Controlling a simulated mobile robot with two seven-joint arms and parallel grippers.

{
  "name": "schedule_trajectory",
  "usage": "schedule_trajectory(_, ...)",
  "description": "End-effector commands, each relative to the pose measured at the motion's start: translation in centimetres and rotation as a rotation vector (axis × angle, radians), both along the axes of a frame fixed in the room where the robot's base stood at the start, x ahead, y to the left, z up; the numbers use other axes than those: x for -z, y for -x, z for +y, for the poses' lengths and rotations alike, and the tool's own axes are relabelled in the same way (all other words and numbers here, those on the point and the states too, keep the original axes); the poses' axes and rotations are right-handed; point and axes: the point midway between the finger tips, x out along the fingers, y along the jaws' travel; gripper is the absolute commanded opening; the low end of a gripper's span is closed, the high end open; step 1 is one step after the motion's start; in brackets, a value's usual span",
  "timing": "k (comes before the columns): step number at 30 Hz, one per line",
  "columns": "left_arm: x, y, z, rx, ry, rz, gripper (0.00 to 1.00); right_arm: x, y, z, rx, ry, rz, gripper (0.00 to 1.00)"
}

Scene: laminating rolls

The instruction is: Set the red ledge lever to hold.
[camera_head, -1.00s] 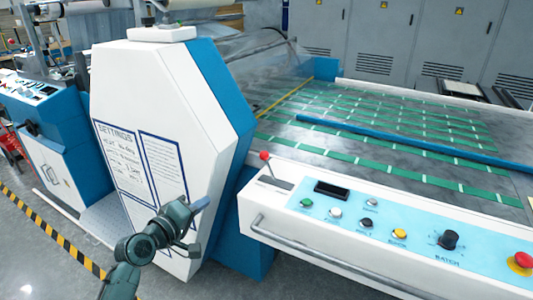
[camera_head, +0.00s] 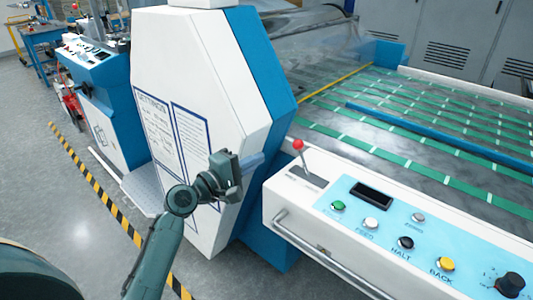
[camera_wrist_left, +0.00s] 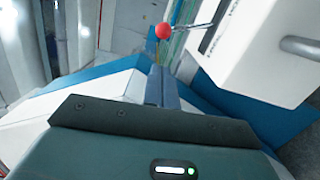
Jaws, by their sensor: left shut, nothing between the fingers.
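The red ledge lever (camera_head: 299,146) is a thin metal stick with a red ball on top. It rises from a dark slot plate at the left end of the white control ledge (camera_head: 268,207). In the left wrist view its red ball (camera_wrist_left: 164,31) shows beyond the fingertips, with the rod running to the right. My left gripper (camera_head: 256,162) is shut and empty, left of the lever and apart from it, in front of the white cabinet. Its closed fingers (camera_wrist_left: 162,84) point toward the ball. My right gripper is not in view.
The ledge carries a green button (camera_head: 338,206), a yellow button (camera_head: 446,264), a black knob (camera_head: 510,284) and a front handrail (camera_head: 325,262). The tall white and blue cabinet (camera_head: 200,60) stands close behind my left gripper. A striped floor line (camera_head: 95,190) runs at left.

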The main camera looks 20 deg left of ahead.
Motion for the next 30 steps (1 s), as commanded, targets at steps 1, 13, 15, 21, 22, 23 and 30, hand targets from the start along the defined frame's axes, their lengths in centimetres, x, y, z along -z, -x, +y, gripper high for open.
schedule_trajectory(1,-0.2,-0.8,-0.4,0.001,0.003,-0.002,0.00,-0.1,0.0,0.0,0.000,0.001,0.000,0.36)
schedule_trajectory(13,-0.2,-6.8,-3.3,0.001,0.001,-0.001,0.00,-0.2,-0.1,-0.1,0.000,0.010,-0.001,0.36)
schedule_trajectory(15,-0.2,-7.4,-3.6,0.000,0.000,-0.001,0.00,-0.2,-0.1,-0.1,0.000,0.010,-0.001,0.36)
schedule_trajectory(21,-0.1,-8.0,-3.9,0.000,-0.002,-0.001,0.00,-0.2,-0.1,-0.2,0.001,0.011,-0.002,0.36)
schedule_trajectory(22,-0.1,-8.1,-3.9,0.000,-0.002,-0.001,0.00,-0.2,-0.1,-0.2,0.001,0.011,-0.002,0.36)
schedule_trajectory(23,-0.1,-8.1,-3.9,0.000,-0.002,-0.001,0.00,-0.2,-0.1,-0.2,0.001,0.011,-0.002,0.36)
schedule_trajectory(30,-0.1,-8.0,-3.9,0.000,-0.003,-0.001,0.00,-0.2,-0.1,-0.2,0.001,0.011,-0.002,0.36)
